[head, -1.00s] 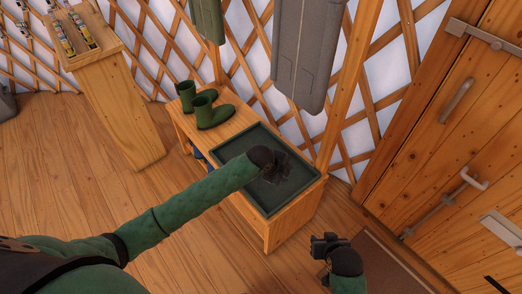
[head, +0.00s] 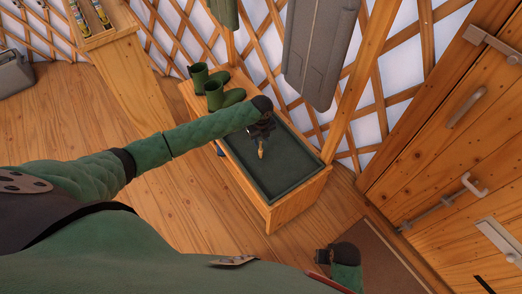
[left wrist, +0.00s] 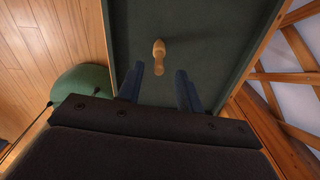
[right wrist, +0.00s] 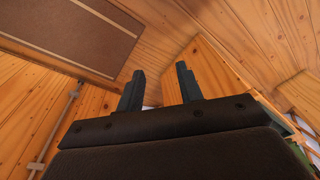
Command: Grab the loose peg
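The loose peg (head: 261,149) is a small, light wooden piece with a rounded knob. It lies in the dark green tray (head: 284,187) on top of the wooden bench. In the left wrist view the peg (left wrist: 159,56) lies just beyond the fingertips, roughly in line with the gap between them. My left gripper (head: 263,135) is over the tray; its two fingers are apart and empty in the left wrist view (left wrist: 160,78). My right gripper (head: 321,257) is low over the floor near the mat. Its fingers are apart with nothing between them (right wrist: 160,76).
Green boots (head: 217,91) stand on the bench beside the tray. A wooden door (head: 450,140) is at right, with a brown mat (head: 375,262) on the floor.

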